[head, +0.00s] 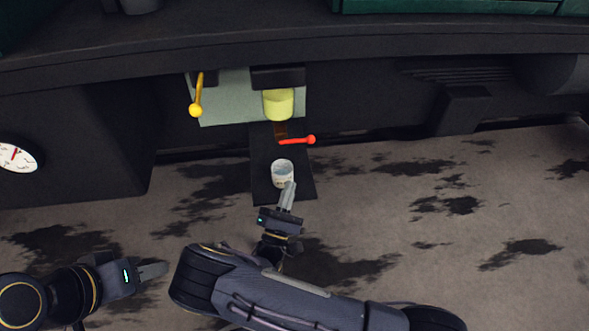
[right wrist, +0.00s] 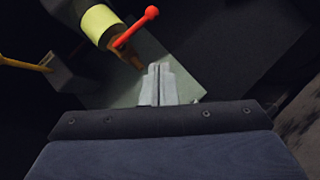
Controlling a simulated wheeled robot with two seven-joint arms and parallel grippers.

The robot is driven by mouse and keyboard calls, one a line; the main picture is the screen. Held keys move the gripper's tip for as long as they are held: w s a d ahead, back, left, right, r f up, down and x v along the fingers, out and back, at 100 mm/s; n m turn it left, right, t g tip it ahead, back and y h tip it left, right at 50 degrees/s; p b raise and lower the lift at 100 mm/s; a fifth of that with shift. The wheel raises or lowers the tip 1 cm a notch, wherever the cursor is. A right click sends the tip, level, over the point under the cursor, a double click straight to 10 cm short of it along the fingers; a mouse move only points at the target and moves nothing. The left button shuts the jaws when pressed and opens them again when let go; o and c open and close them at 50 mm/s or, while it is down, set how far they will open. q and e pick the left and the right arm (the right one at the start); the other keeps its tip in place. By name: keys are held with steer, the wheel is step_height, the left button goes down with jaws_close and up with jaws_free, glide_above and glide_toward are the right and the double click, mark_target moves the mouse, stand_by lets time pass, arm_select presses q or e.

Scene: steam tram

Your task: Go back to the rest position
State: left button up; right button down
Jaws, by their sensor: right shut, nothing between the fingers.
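My right gripper (head: 287,196) reaches up from the lower middle in the head view. Its fingers are shut with nothing between them, and the tips overlap the near side of a white cup (head: 282,170) in the picture; I cannot tell if they touch. The shut fingers also show in the right wrist view (right wrist: 159,84). The cup stands on a dark plate (head: 263,190). My left gripper (head: 152,271) is at the lower left, away from the cup. Its fingers are seen edge-on, so its opening is unclear.
A red-knobbed lever (head: 298,140) sticks out just beyond the cup, below a yellow-green cylinder (head: 278,104). A yellow lever (head: 196,100) hangs to its left. A round gauge (head: 16,157) is at far left. The stained floor (head: 400,215) at right is clear.

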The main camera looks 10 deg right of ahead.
steer(key=shift+v, duration=1.4)
steer(key=s+d+r+m+g+h, duration=0.3)
steer(key=d+m+g, duration=0.3)
steer(key=d+g, duration=0.25)
steer(key=s+d+r+m+g+h, duration=0.2)
steer(key=d+m+g, duration=0.45)
steer(key=g, duration=0.35)
steer(key=s+d+r+m+g+y, duration=0.2)
steer(key=s+m+g+y, duration=0.1)
steer(key=s+y, duration=0.3)
steer(key=s+d+r+m+g+y, duration=0.2)
steer(key=s+r+m+g+y, duration=0.1)
steer(key=s+y, duration=0.3)
steer(key=s+a+r+m+t+y, duration=0.3)
steer(key=s+r+m+t+y, duration=0.25)
steer(key=r+t+y, duration=0.3)
step_height(320, 180, up, 33)
steer(key=n+p, duration=0.1)
steer(key=p, duration=3.2)
steer(key=shift+a+h, duration=0.3)
steer(key=shift+h, duration=0.15)
